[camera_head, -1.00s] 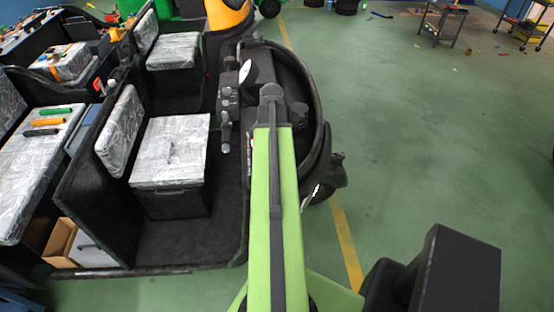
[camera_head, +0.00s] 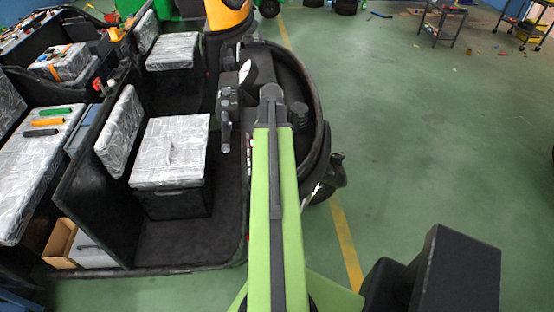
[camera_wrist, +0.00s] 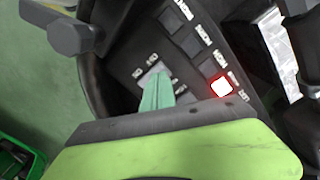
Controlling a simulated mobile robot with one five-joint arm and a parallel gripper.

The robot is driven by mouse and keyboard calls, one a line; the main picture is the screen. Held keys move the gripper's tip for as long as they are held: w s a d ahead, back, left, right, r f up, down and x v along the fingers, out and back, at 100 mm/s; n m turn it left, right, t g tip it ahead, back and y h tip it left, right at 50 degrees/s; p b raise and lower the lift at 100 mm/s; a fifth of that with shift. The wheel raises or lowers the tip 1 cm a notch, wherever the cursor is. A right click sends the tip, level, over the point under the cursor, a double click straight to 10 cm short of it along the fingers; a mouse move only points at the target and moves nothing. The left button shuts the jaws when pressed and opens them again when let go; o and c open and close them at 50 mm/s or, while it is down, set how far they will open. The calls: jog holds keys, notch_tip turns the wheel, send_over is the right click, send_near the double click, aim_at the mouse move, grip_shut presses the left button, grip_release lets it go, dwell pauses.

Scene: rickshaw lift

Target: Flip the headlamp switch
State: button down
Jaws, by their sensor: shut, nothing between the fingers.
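In the wrist view, a dark switch panel (camera_wrist: 193,78) runs diagonally, with a row of square dark switches (camera_wrist: 188,44) and small white labels too blurred to read. One switch (camera_wrist: 222,87) at the lower end of the row glows white with a red rim. I cannot tell which switch is the headlamp switch. My gripper (camera_wrist: 157,76) shows as pale green fingers, shut and empty, with the tips over the panel left of the row. Whether they touch it is unclear. In the head view, the panel (camera_head: 228,97) lies by the handlebar, left of my arm; the gripper is hidden there.
The rickshaw's front seat (camera_head: 172,150) is wrapped in plastic, left of the panel. A handlebar grip (camera_wrist: 72,38) stands close to the panel in the wrist view. The green floor (camera_head: 420,150) on the right is mostly clear. A small metal table (camera_head: 442,22) stands far back.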

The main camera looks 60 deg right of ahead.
jog(key=shift+f+b, duration=0.95)
dwell(0.6)
jog(key=shift+r, duration=0.1)
notch_tip(320, 180, up, 7)
jog(key=p, duration=0.7)
